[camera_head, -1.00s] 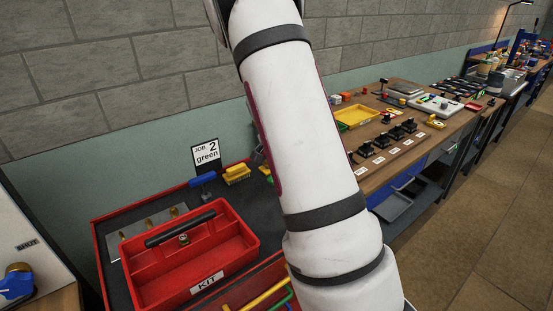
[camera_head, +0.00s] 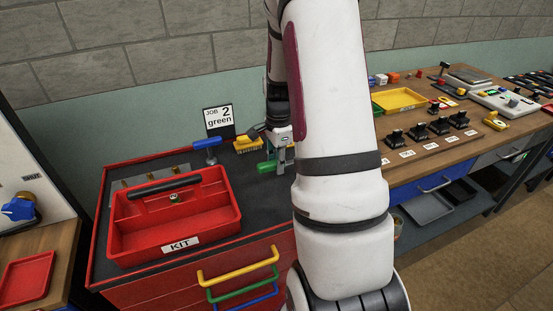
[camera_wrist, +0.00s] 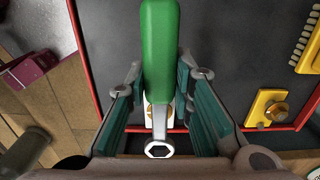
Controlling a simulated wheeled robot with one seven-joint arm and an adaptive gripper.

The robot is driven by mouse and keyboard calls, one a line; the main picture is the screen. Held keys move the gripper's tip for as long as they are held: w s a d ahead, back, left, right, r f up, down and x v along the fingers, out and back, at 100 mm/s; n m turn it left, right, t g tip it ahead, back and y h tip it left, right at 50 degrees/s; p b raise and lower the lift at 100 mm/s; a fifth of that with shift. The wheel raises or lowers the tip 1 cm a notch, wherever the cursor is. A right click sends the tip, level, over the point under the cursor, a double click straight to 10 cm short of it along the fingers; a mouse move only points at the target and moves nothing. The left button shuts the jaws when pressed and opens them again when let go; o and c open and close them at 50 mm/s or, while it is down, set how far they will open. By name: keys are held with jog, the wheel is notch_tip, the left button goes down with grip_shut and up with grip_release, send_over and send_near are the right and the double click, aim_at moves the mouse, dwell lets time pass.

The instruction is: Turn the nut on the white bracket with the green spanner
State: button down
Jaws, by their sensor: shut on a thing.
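The green spanner (camera_wrist: 159,50) runs down the middle of the wrist view, its bare metal ring end (camera_wrist: 159,149) toward the bottom. My gripper (camera_wrist: 164,80) is shut on it, a finger on each side. Beneath the spanner a white piece (camera_wrist: 173,117), which looks like the white bracket, shows in part, with a bit of brass, probably its nut (camera_wrist: 148,109), beside the shank. The spanner covers most of both. The ring end appears apart from the brass. In the head view my gripper (camera_head: 281,152) is over the back right of the red cabinet, with green (camera_head: 267,167) at it.
A yellow bracket with a brass nut (camera_wrist: 270,110) lies to the right in the wrist view. The red KIT tote (camera_head: 228,212) occupies the cabinet's left.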

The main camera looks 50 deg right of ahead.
jog(key=shift+f+b, duration=0.85)
jog(key=shift+f, duration=1.4)
jog(key=shift+f+b, duration=0.6)
jog(key=shift+f, duration=0.45)
dwell(0.4)
jog(key=shift+s+a+n+p, duration=0.25)
jog(key=shift+s+n+p, duration=0.35)
jog(key=shift+s+n, duration=0.3)
jog(key=shift+w, duration=0.1)
jog(key=shift+s+a+n+p, duration=0.15)
jog(key=shift+s+n+p, duration=0.5)
jog(key=shift+s+n, duration=0.25)
